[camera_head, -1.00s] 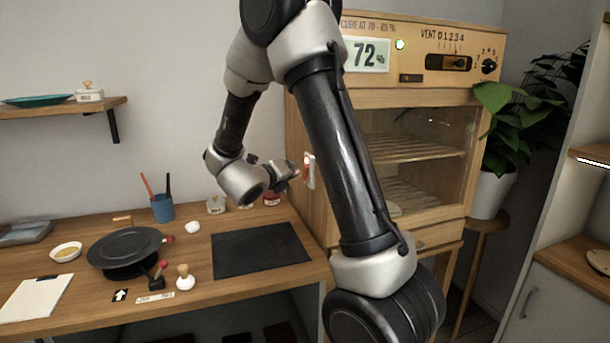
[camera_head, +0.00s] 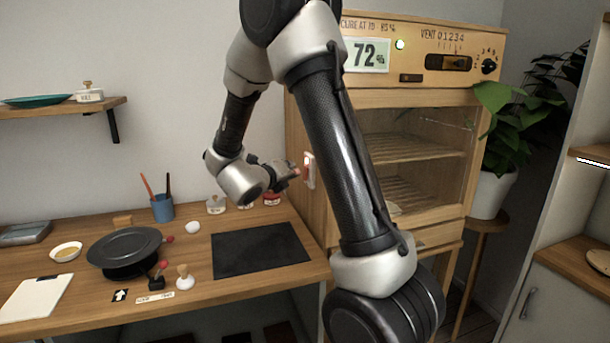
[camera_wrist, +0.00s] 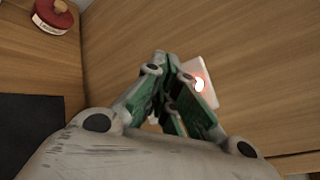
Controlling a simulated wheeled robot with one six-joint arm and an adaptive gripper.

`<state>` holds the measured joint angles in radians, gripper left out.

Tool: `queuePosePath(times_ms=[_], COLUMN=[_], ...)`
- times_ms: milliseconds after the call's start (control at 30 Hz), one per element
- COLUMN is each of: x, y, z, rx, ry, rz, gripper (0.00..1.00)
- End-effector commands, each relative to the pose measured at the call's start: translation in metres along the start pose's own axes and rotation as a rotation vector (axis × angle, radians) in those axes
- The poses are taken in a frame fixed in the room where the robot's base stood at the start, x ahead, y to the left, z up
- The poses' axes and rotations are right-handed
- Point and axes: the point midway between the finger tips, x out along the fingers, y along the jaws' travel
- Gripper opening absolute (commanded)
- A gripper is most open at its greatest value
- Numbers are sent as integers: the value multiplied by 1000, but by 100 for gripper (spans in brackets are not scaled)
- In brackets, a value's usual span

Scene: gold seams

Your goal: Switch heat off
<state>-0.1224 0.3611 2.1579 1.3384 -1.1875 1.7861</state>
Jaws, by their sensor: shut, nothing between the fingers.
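The heat switch is a pale plate (camera_head: 309,171) with a red, lit part, fixed on the wooden side wall of the cabinet (camera_head: 420,236). In the wrist view the switch plate (camera_wrist: 206,88) shows just beyond the fingers, with a bright glowing spot on it. My gripper (camera_head: 296,172) is close beside the switch, pointing toward it. In the wrist view my gripper (camera_wrist: 165,62) is shut and empty, its fingertips just left of the plate. The fingers hide part of the plate, and I cannot tell whether they touch it.
Below my gripper are a black mat (camera_head: 258,250) and a red-lidded jar (camera_head: 272,199). A plant (camera_head: 510,125) stands right of the cabinet.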

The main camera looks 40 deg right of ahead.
Motion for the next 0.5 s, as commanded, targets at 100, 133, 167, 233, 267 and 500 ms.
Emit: queuePosePath(times_ms=[100, 133, 167, 233, 267, 500], x=[0, 0, 0, 1, 1, 6], y=[0, 0, 0, -1, -1, -4], z=[0, 0, 0, -1, -1, -4], rx=[0, 0, 0, 0, 0, 0], ry=[0, 0, 0, 0, 0, -1], rz=[0, 0, 0, 0, 0, 0], gripper=[0, 0, 0, 0, 0, 0])
